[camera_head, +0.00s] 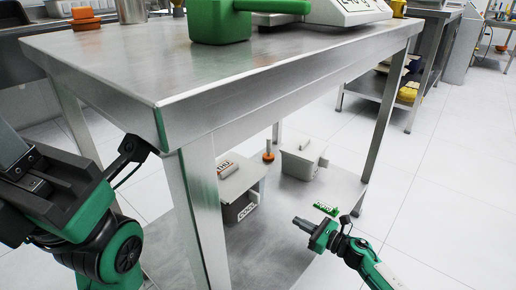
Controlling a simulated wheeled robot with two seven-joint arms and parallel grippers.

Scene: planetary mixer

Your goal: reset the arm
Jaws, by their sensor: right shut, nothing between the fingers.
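My right gripper (302,224) comes in from the lower right on its green and black arm. It is shut and empty, and points left in front of the table's lower shelf. My left arm (85,225) fills the lower left with green and black links close to the steel table's front corner.
The steel table (130,72) carries a green container with a handle (220,22) and a white device (345,10). Its lower shelf (265,255) holds grey boxes (300,160) and a small green item (326,209). Floor at right is open.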

